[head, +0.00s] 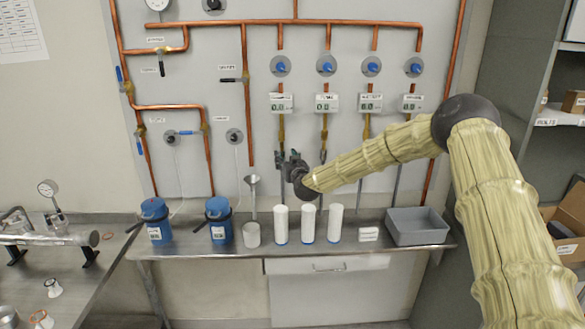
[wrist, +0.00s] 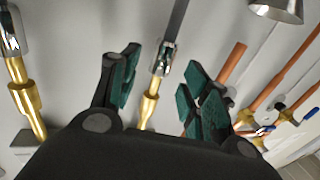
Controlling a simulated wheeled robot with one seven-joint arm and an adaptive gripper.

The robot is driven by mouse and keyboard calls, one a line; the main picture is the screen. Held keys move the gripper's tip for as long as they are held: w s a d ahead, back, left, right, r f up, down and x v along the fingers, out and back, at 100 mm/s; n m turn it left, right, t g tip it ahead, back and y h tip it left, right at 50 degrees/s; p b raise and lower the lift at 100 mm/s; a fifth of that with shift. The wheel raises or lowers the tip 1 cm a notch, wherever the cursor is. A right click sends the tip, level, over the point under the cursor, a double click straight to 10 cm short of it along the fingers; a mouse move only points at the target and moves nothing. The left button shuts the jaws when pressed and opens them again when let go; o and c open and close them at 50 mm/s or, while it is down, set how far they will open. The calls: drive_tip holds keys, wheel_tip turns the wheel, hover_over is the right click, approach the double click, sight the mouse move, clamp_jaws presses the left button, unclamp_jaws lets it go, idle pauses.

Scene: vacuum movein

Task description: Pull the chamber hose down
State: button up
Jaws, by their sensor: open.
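My gripper (head: 291,160) is open in front of the wall panel, at the leftmost of several brass stubs (head: 281,130) with hoses. In the wrist view, my gripper's green-padded fingers (wrist: 161,88) stand apart on either side of a hanging line. A dark grey hose (wrist: 179,18) with a shiny metal end (wrist: 165,58) meets a brass fitting (wrist: 150,105) there. The fingers appear clear of it. Its lower brass part is hidden by the gripper body. The hose labels are too small to read, so I cannot tell which is the chamber hose.
A neighbouring brass fitting (wrist: 23,95) is left in the wrist view. A metal funnel (head: 251,181) stands left of my gripper. White cylinders (head: 308,223), blue flasks (head: 218,220) and a grey bin (head: 418,228) stand on the bench below. Copper pipes (head: 247,90) cross the panel.

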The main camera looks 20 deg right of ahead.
drive_tip(key=s, duration=0.9)
